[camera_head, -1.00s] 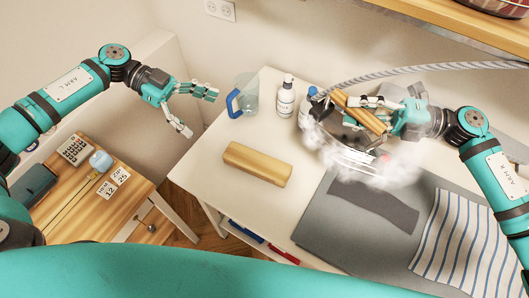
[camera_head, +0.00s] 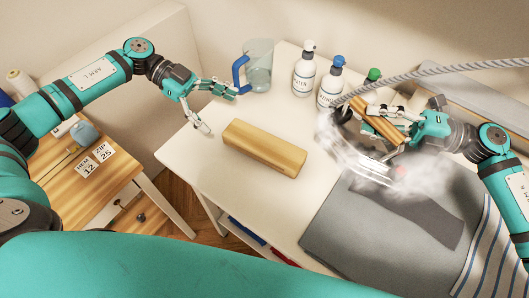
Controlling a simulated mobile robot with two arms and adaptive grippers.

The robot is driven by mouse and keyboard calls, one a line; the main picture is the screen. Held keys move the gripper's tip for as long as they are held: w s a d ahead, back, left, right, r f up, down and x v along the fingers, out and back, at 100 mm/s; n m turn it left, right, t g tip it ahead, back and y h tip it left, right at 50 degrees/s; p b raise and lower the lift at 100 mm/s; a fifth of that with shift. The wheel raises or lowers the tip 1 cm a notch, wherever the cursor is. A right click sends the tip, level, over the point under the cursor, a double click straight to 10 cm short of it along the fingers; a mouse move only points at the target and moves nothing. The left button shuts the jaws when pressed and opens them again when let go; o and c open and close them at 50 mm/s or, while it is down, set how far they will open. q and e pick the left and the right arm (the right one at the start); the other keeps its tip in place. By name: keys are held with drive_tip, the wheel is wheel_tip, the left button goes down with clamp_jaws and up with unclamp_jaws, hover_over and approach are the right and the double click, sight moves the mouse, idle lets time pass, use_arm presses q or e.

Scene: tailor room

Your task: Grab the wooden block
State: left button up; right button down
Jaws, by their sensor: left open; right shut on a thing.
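The wooden block (camera_head: 264,148) is a long, light-brown bar lying flat on the white table, near its left part. My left gripper (camera_head: 219,110) is open and empty, just beyond and left of the block, apart from it. My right gripper (camera_head: 381,116) is shut on the wooden handle of a steam iron (camera_head: 372,128), with white steam around the iron's base. The iron is at the edge of the grey ironing mat and partly hidden by steam.
A clear jug with a blue handle (camera_head: 257,66) stands close behind my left gripper. White spray bottles (camera_head: 304,72) stand to its right. Dark cloth (camera_head: 420,212) lies on the grey mat (camera_head: 345,225). A wooden side table (camera_head: 75,190) is at left. The white table (camera_head: 190,158) is clear left of the block.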

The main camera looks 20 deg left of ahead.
sight(259, 139)
use_arm(q)
drive_tip(key=shift+f+b, duration=0.3)
drive_tip(key=shift+f, duration=0.35)
use_arm(e)
drive_tip(key=shift+w+f, duration=0.1)
drive_tip(key=shift+f, duration=0.25)
use_arm(q)
drive_tip(key=shift+d+f, duration=0.1)
drive_tip(key=shift+d, duration=0.05)
drive_tip(key=p+x, duration=0.1)
drive_tip(key=x, duration=0.5)
drive_tip(key=shift+d+p, duration=0.3)
drive_tip(key=shift+p, duration=0.1)
use_arm(e)
drive_tip(key=shift+r, duration=0.95)
use_arm(q)
drive_tip(key=p+x, duration=0.1)
drive_tip(key=x, duration=0.3)
drive_tip(key=shift+w+d+p, duration=0.1)
drive_tip(key=shift+d+p, duration=0.15)
drive_tip(key=shift+p, duration=0.1)
use_arm(e)
drive_tip(key=shift+r, duration=0.85)
use_arm(q)
drive_tip(key=shift+d+f, duration=0.3)
drive_tip(key=c, duration=1.7)
